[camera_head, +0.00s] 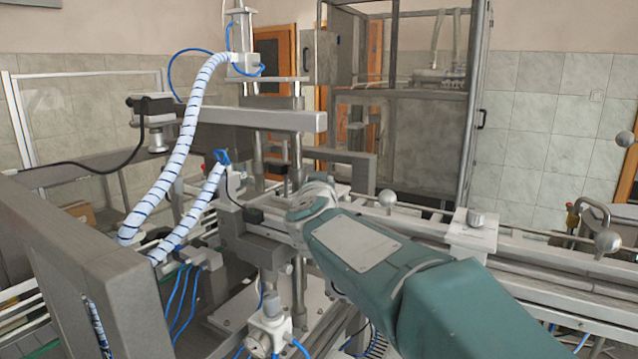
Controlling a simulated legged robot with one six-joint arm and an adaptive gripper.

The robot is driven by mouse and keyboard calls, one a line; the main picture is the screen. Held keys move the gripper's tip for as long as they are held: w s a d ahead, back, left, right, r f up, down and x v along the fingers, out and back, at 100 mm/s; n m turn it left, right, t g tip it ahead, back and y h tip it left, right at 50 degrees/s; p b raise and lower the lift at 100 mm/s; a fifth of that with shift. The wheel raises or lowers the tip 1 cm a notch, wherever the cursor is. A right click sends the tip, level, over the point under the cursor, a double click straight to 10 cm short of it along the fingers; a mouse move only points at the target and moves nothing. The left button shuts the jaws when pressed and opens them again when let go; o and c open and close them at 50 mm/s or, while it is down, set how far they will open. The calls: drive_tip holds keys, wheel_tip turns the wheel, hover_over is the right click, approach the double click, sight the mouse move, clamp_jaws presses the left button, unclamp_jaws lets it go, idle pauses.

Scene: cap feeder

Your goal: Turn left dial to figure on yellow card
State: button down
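My teal arm reaches from the lower right to the middle of the picture, ending in a pale rounded joint over the machine. My gripper does not show; it is out of sight beyond or below that joint. I cannot make out a dial with figures or a yellow card in this view. The cap feeder machine (262,121) stands in the middle left, with a grey crossbar on upright posts. The area right behind and under my arm is hidden.
Striped white hoses (188,130) arch over the left side. A grey frame (95,280) fills the lower left. A conveyor rail (560,282) with ball knobs (607,240) runs right. A tall glazed cabinet (430,110) stands behind. Blue tubes hang below.

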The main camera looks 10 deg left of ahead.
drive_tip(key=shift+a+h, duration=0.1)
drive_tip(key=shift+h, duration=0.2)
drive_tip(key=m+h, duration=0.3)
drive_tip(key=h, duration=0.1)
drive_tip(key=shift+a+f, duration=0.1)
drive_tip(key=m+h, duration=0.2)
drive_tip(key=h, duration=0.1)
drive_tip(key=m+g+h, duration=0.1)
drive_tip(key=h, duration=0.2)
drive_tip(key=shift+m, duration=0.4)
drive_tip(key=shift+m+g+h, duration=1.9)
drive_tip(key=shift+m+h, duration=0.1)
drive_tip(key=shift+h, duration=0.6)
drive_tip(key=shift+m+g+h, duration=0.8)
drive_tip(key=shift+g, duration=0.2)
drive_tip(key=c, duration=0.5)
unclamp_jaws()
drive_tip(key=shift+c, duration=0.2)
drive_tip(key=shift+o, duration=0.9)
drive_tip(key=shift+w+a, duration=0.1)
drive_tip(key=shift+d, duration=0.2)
